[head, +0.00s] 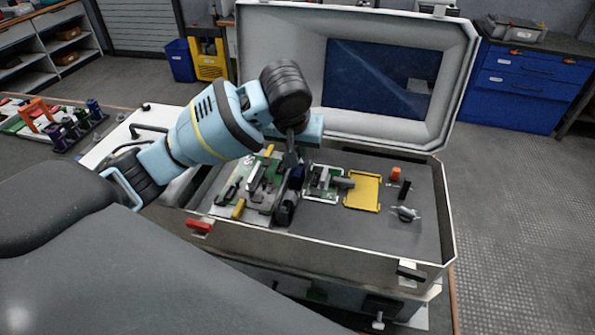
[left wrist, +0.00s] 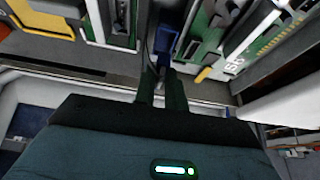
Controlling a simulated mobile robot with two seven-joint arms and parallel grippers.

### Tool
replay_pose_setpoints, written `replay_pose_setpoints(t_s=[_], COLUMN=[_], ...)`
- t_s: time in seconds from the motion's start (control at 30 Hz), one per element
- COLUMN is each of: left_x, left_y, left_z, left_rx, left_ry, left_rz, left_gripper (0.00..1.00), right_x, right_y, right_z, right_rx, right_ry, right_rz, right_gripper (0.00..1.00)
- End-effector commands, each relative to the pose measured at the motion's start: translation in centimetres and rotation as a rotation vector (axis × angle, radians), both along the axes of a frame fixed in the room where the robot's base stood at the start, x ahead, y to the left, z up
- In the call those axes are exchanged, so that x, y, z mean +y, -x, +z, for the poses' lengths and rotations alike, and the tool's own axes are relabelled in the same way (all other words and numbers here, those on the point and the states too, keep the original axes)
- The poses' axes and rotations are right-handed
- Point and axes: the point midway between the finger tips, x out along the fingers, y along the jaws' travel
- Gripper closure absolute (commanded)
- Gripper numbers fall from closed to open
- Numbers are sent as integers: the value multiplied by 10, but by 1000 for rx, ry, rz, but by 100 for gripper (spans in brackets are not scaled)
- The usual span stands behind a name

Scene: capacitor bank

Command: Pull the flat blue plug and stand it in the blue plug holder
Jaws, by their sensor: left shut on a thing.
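My left gripper (head: 291,160) reaches down into the open case from the left, its fingers over the green boards. In the left wrist view its fingers (left wrist: 162,88) are close together, with a blue piece, apparently the flat blue plug (left wrist: 166,42), at their tips. The plug shows dark blue beside the fingers in the head view (head: 297,176). I cannot tell whether it is still seated in the board. The left tray (head: 62,122) carries several dark blue and orange upright pieces; which of them is the blue plug holder is unclear. My right gripper is not in view.
The case (head: 330,236) has its lid (head: 455,70) raised behind. A yellow plate (head: 362,192), an orange piece (head: 395,174) and a grey knob (head: 405,213) lie right of the gripper. A green board (head: 262,172) with parts is left. The case floor at right is mostly clear.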

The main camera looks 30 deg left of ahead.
Motion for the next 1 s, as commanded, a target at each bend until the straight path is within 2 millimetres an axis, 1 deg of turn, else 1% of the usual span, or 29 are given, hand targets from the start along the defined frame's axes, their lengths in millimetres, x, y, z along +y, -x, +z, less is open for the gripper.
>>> replay_pose_setpoints(t_s=[0.33,1.0], left_x=[0,0], left_y=[0,0], left_z=[-2,-19], left_rx=[0,1], left_ry=[0,0], left_rz=[0,0], left_gripper=[100,100], right_x=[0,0], right_y=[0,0], right_z=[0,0], right_rx=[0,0], right_ry=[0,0], right_rz=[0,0], right_gripper=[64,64])
